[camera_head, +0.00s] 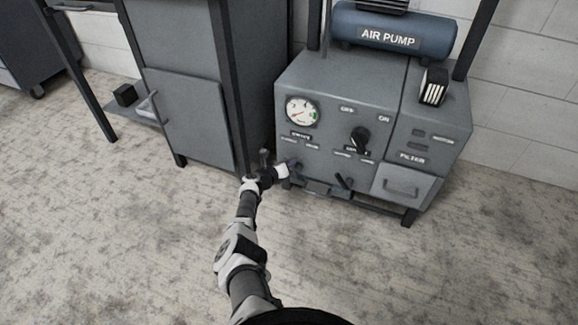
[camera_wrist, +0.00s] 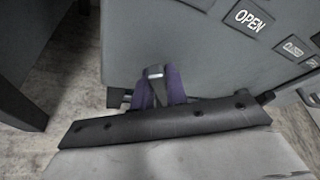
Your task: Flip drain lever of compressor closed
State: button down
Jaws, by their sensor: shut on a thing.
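The compressor (camera_head: 330,125) is a grey cabinet with a blue tank marked "AIR PUMP" on top. My gripper (camera_head: 286,172) is at the lower left of its front face. In the wrist view, the purple fingers of my gripper (camera_wrist: 158,86) stand on either side of a small dark lever (camera_wrist: 156,84) with a light tip, and they are shut on it. I take this to be the drain lever; its label is not readable. An "OPEN" label (camera_wrist: 253,20) is on the panel to the upper right. My gripper hides the lever in the head view.
A black handle (camera_head: 343,182) sits low on the compressor front, right of my gripper. A gauge (camera_head: 302,111), a black knob (camera_head: 360,138) and a filter drawer (camera_head: 405,186) are on the front. A grey cabinet (camera_head: 183,115) stands close on the left. The floor in front is clear.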

jog(key=shift+w+r, duration=0.1)
dwell(0.3)
jog(key=c, duration=1.4)
grip_release()
jog(key=p+v, duration=0.9)
jog(key=v, duration=0.4)
jog(key=shift+s+a, duration=0.25)
jog(key=shift+s, duration=0.1)
